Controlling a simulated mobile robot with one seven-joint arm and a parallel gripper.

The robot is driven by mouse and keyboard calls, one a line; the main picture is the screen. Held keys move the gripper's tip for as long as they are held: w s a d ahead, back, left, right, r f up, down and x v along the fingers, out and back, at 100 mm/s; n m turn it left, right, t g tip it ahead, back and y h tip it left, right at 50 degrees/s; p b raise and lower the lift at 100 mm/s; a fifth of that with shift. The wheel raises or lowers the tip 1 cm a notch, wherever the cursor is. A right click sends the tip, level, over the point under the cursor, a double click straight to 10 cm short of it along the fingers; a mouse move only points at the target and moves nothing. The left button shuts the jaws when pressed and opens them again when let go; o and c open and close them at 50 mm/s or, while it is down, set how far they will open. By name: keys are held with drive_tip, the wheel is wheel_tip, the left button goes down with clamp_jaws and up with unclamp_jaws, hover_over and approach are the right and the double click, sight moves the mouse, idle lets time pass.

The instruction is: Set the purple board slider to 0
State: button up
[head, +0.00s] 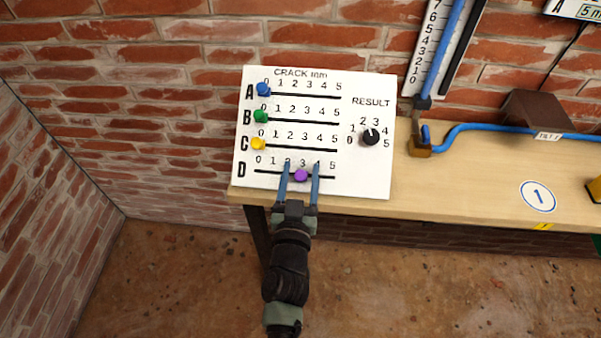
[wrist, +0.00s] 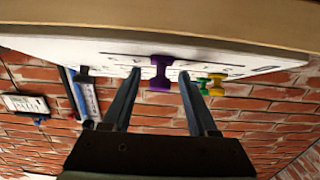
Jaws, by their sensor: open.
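The white board (head: 350,172) has slider rows A to D, each with a 0 to 5 scale. The purple slider (head: 301,175) is on row D, close to the 3. My gripper (head: 301,168) is open, with one blue finger on each side of the purple slider in the head view. In the wrist view the purple slider (wrist: 160,73) stands between and beyond the fingertips (wrist: 160,74), with gaps on both sides. I cannot tell whether a finger touches it.
The blue (head: 263,89), green (head: 261,116) and yellow (head: 259,143) sliders sit at 0 on rows A, B and C. A black result knob (head: 370,137) is at right.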

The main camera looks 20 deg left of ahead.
clamp_jaws()
idle(0.3)
idle(1.1)
